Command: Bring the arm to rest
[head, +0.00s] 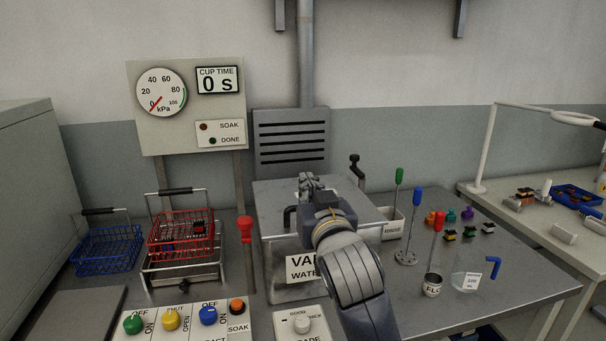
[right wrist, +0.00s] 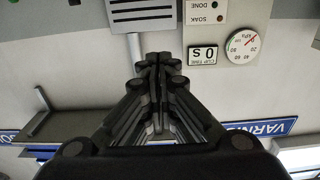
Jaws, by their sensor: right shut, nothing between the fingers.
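My right arm reaches in from the bottom of the head view, and its gripper (head: 307,180) is over the grey lidded box (head: 280,220) marked with a partly hidden label. In the right wrist view the fingers of the right gripper (right wrist: 157,62) are together with nothing between them. Behind them are the wall, the gauge panel (right wrist: 215,25) upside down and part of a blue sign (right wrist: 245,128). I cannot tell whether the gripper touches the box lid. My left gripper is not in view.
A red wire basket (head: 180,236) sits on a metal stand, left of the box, with a blue basket (head: 105,250) beside it. A red-handled lever (head: 245,228) stands near the box. Upright tools (head: 414,205), a small cup (head: 432,286) and several coloured connectors (head: 468,214) are on the right.

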